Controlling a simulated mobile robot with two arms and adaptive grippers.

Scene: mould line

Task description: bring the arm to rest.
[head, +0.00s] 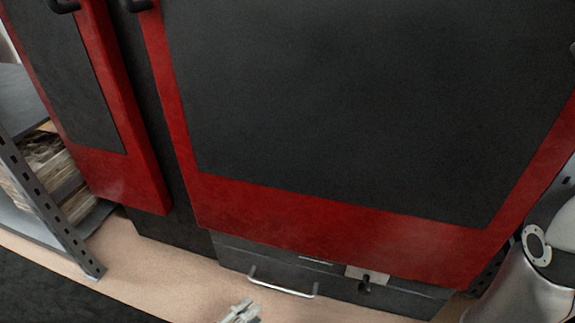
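The tips of my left gripper (240,312) just show at the bottom edge of the head view, left of the middle. They are pale grey and small, and the rest of the gripper is cut off by the frame. I cannot tell whether they are open or shut. No object shows at them. They appear in front of and below a metal drawer handle (284,289); the gap between them is unclear. A pale, rounded link of my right arm shows at the lower right edge, but my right gripper is out of view.
A large machine with red-framed dark panels (350,100) fills most of the view. A dark drawer front (335,290) sits low under it. A metal shelf rack (50,205) holding stacked material (45,168) stands at the left. Some tan floor (170,275) is bare.

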